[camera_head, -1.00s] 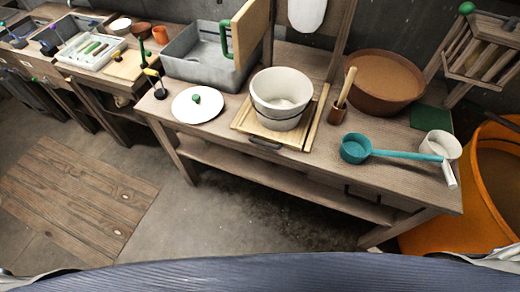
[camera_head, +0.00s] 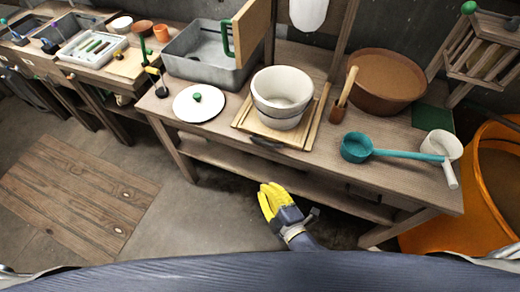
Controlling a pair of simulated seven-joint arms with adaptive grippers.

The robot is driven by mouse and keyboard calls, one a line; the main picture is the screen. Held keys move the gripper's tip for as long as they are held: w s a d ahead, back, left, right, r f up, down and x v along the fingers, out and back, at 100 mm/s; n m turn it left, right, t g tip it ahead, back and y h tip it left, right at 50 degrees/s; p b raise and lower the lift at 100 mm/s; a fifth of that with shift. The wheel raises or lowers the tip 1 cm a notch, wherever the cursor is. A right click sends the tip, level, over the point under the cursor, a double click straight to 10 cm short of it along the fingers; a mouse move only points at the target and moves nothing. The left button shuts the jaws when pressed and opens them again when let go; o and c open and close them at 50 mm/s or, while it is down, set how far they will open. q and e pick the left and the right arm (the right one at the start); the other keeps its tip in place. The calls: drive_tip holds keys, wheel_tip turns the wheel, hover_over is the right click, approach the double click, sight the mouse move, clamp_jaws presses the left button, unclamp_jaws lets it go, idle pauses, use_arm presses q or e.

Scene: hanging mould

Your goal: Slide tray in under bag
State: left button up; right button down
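The wooden tray (camera_head: 243,117) lies on the workbench with a dark handle (camera_head: 266,143) on its front edge. A white pot (camera_head: 282,97) stands upright on it. The white bag (camera_head: 308,12) hangs at the top, behind and above the tray, cut off by the picture edge. My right gripper (camera_head: 268,199), with yellow fingers, is in front of the bench, below the tray handle in the picture and apart from it. It holds nothing that I can see; how far its fingers are apart is unclear. My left gripper is not in view.
A white lid (camera_head: 198,104) lies left of the tray. A brown pestle-like tool (camera_head: 344,97) and a teal ladle (camera_head: 400,153) are at its right. A brown bowl (camera_head: 385,80) stands behind them. The bench top just in front of the tray is narrow.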

wheel_tip(320, 180, up, 5)
drive_tip(key=n+t, duration=0.1)
drive_tip(key=shift+n, duration=0.6)
drive_tip(key=shift+w+a+f, duration=0.25)
drive_tip(key=shift+w+f, duration=0.15)
drive_tip(key=shift+w, duration=1.8)
drive_tip(key=shift+w+a+f, duration=0.3)
drive_tip(key=shift+w+f, duration=0.1)
drive_tip(key=shift+w, duration=1.8)
drive_tip(key=shift+w+a+f, duration=0.25)
drive_tip(key=shift+w+f, duration=0.15)
drive_tip(key=shift+w, duration=1.8)
